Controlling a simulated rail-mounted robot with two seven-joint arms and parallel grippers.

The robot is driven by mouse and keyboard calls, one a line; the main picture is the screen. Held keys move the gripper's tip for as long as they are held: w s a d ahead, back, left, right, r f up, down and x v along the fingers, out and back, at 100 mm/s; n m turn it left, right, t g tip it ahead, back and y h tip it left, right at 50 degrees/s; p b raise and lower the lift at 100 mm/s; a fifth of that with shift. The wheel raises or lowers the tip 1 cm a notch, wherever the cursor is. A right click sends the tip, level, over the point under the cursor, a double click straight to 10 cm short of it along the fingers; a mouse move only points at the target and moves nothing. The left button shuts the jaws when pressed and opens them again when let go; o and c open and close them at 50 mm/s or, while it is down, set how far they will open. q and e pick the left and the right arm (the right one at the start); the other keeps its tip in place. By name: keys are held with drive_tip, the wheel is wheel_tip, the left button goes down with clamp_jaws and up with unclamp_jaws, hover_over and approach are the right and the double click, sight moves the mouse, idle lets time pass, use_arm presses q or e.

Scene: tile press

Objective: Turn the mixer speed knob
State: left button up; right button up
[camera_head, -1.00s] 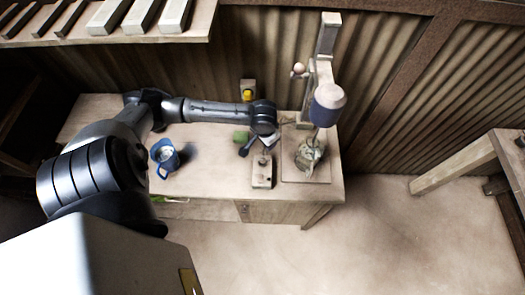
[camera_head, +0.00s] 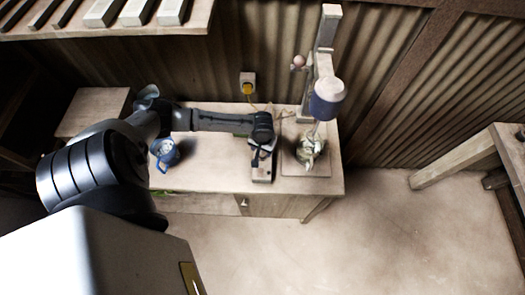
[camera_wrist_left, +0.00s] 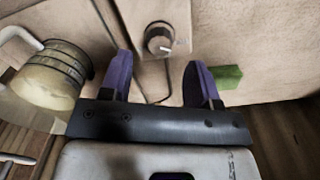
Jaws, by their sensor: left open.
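The mixer speed knob (camera_wrist_left: 158,40) is a dark round dial with a pale pointer mark, on a pale control box (camera_wrist_left: 160,12) in the left wrist view. In the head view the control box (camera_head: 262,177) stands on the bench, and my gripper hides the knob. My left gripper (camera_wrist_left: 158,60) is open and empty, its two purple fingers on either side of the line to the knob. It also shows above the box in the head view (camera_head: 262,154). Whether the fingers reach around the knob I cannot tell. The mixer (camera_head: 326,100) stands right of the box.
A mixing bowl (camera_head: 311,152) sits under the mixer; a metal container with a handle (camera_wrist_left: 50,80) shows in the left wrist view. A green block (camera_wrist_left: 228,76) lies near the right finger. A blue jug (camera_head: 164,153) stands left on the bench. A yellow plug (camera_head: 248,89) is on the wall.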

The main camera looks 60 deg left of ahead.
sight(263, 154)
use_arm(q)
drive_tip(key=shift+f, duration=2.05)
drive_tip(key=c, duration=0.9)
